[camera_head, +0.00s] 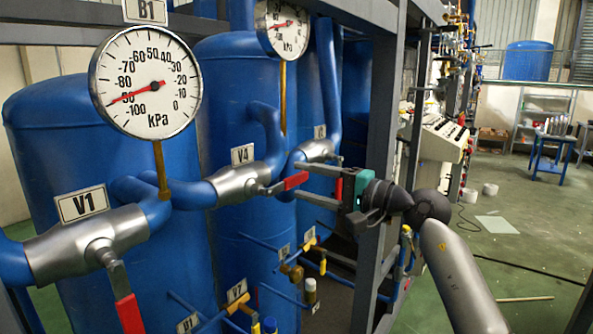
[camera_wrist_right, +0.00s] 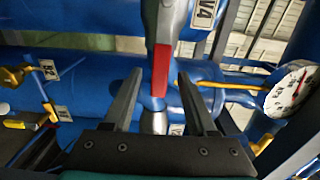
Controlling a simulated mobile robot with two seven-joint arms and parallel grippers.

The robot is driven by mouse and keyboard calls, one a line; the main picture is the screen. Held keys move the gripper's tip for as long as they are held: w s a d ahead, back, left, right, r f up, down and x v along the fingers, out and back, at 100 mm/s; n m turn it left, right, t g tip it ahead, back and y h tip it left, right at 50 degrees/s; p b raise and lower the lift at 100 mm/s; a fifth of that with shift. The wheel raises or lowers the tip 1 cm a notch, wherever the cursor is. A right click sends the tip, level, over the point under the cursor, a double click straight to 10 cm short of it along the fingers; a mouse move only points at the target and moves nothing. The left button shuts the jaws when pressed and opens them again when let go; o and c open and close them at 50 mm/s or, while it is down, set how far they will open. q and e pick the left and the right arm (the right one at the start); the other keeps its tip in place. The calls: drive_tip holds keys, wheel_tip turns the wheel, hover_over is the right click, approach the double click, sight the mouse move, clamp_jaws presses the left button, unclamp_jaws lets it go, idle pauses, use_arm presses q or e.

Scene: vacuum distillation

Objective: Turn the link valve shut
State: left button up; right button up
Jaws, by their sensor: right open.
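The valve labelled V4 (camera_head: 238,185) is a silver body on the blue pipe between two blue tanks; I take it as the link valve. Its lever has a red grip (camera_head: 296,180) that points right, toward my right gripper (camera_head: 298,182). The right gripper is open, with one finger above the red grip and one below in the head view. In the right wrist view the red grip (camera_wrist_right: 160,72) lies between the two open fingertips (camera_wrist_right: 160,75), with a gap on both sides. Whether a finger touches it is not clear. My left gripper is not in view.
A dark frame post (camera_head: 380,110) stands just behind my right gripper. Valve V1 (camera_head: 85,245) with a red lever is at the left. A pressure gauge (camera_head: 146,82) rises above the pipe. Small yellow-handled valves (camera_head: 237,291) and thin blue pipes lie below. Open floor (camera_head: 520,240) is at right.

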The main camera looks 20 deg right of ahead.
drive_tip(key=shift+x, duration=1.35)
clamp_jaws()
idle(0.5)
